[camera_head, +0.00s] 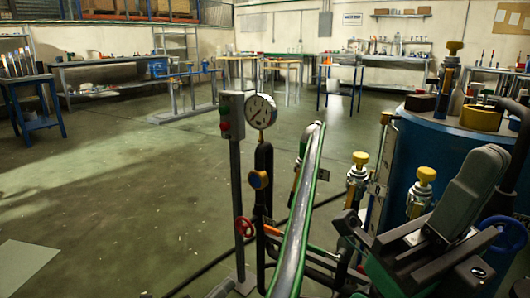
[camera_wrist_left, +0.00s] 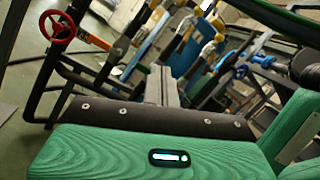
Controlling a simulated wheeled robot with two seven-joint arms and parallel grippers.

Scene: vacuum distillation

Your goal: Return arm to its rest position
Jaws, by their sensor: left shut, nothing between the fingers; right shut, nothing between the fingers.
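In the left wrist view the grey fingers of my left gripper (camera_wrist_left: 162,86) are together and empty, beyond a dark bar with bolts. In the head view I cannot clearly make out this gripper among the dark pipes at the bottom. A dark grey gripper, which I take as my right gripper (camera_head: 414,238), is at the lower right of the head view. It is shut with nothing in it and is in front of the blue drum (camera_head: 448,150). A red handwheel (camera_head: 245,227) is left of it and also shows in the left wrist view (camera_wrist_left: 57,27).
A pressure gauge (camera_head: 260,111) and a switch box (camera_head: 231,115) on a post stand near the middle. A curved green and silver strip (camera_head: 299,210) crosses the foreground. Yellow-capped valves (camera_head: 425,180) stand near the drum. The floor at the left is open.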

